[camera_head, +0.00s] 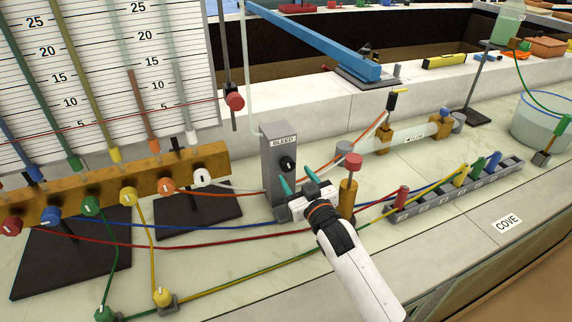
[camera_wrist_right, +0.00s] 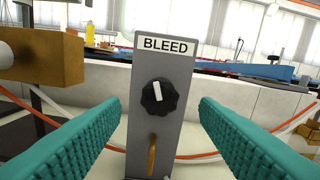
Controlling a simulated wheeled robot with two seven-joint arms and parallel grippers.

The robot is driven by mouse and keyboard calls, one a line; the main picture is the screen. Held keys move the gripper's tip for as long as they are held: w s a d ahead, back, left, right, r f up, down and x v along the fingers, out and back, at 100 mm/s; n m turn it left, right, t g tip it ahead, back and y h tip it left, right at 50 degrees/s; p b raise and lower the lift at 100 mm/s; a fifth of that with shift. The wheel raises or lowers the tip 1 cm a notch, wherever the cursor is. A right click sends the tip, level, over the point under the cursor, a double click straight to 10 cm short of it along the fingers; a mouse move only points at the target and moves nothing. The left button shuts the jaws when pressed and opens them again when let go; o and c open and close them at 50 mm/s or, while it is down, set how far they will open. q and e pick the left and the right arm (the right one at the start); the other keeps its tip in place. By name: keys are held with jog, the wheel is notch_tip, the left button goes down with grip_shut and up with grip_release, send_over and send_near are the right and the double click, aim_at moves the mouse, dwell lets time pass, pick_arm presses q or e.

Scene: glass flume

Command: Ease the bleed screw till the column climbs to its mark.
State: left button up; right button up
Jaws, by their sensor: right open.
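The grey bleed block (camera_head: 270,181), labelled BLEED, stands upright on the bench. Its black bleed screw knob (camera_head: 288,164) has a white pointer line, tilted up-left in the right wrist view (camera_wrist_right: 159,97). An amber vertical strip (camera_wrist_right: 152,155) shows below the knob. My right gripper (camera_head: 298,182) is open in front of the block; its teal fingers lie either side of the knob in the wrist view, apart from it. Coloured columns, including an orange one (camera_head: 139,105), stand before the scale board (camera_head: 50,60). A red thread crosses the board; which mark is meant, I cannot tell.
A brass valve rail (camera_head: 110,187) with coloured knobs stands left. Coloured hoses cross the bench. A brass post with a red cap (camera_head: 349,185) is close to my right gripper. A grey socket strip (camera_head: 430,204) and a water tub (camera_head: 540,120) are at the right.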

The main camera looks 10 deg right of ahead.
aim_at(290, 168)
jog(key=w, duration=0.2)
jog(key=w+a, duration=0.1)
jog(key=w, duration=0.2)
jog(key=c, duration=1)
jog(key=shift+r+m+p, duration=0.15)
jog(key=shift+m+p, duration=0.5)
jog(key=shift+m, duration=0.15)
jog(key=shift+m+p, duration=0.35)
jog(key=shift+m, duration=0.85)
jog(key=o, duration=1)
jog(key=shift+f, duration=0.2)
